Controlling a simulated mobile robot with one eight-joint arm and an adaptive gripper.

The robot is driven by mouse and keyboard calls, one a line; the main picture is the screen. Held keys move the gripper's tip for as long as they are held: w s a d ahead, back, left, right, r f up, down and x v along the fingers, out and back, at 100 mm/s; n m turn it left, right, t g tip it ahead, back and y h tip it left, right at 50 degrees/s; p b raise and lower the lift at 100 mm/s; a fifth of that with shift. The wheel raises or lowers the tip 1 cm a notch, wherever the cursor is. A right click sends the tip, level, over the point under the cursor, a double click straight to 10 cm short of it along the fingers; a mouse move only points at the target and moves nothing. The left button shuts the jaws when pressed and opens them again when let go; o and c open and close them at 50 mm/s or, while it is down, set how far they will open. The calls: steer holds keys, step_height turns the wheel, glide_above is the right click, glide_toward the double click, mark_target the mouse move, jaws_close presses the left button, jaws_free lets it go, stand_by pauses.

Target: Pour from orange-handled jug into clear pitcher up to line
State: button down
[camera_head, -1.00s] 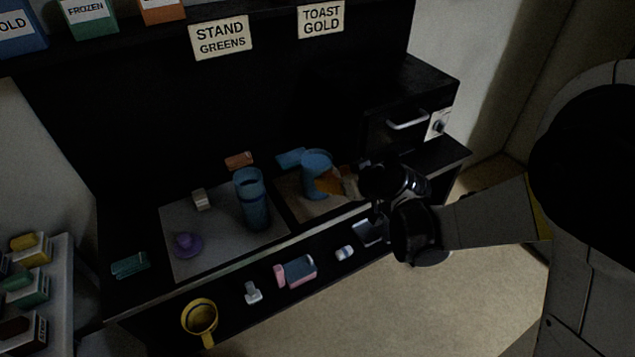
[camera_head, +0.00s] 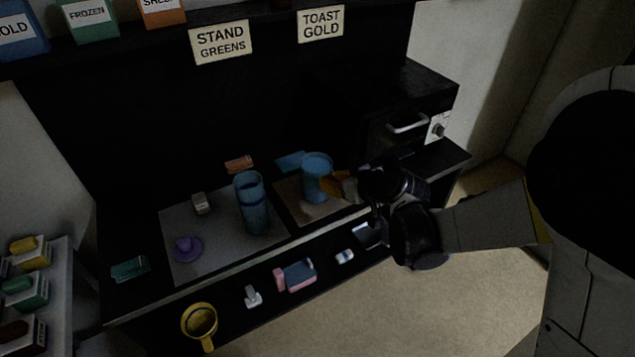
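A blue jug (camera_head: 316,172) with an orange handle (camera_head: 341,188) stands upright on the brown mat at the right of the counter. Its handle points right, toward my gripper. A tall clear, blue-tinted pitcher (camera_head: 251,203) stands upright to its left on the grey mat; I cannot make out its line or its level. My gripper (camera_head: 357,187) is right at the jug's handle, coming from the right. Its fingers are dark and overlap the handle, so I cannot tell whether they have closed on it.
A purple item (camera_head: 187,248) and a small pale block (camera_head: 201,204) lie on the grey mat (camera_head: 215,246). The brown mat (camera_head: 300,203) is under the jug. A yellow cup (camera_head: 200,320) and small items line the front ledge. A dark oven (camera_head: 410,105) stands at right.

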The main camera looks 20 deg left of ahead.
steer(key=shift+r, duration=0.15)
steer(key=shift+r+p, duration=1.35)
steer(key=shift+r, duration=0.5)
stand_by(0.7)
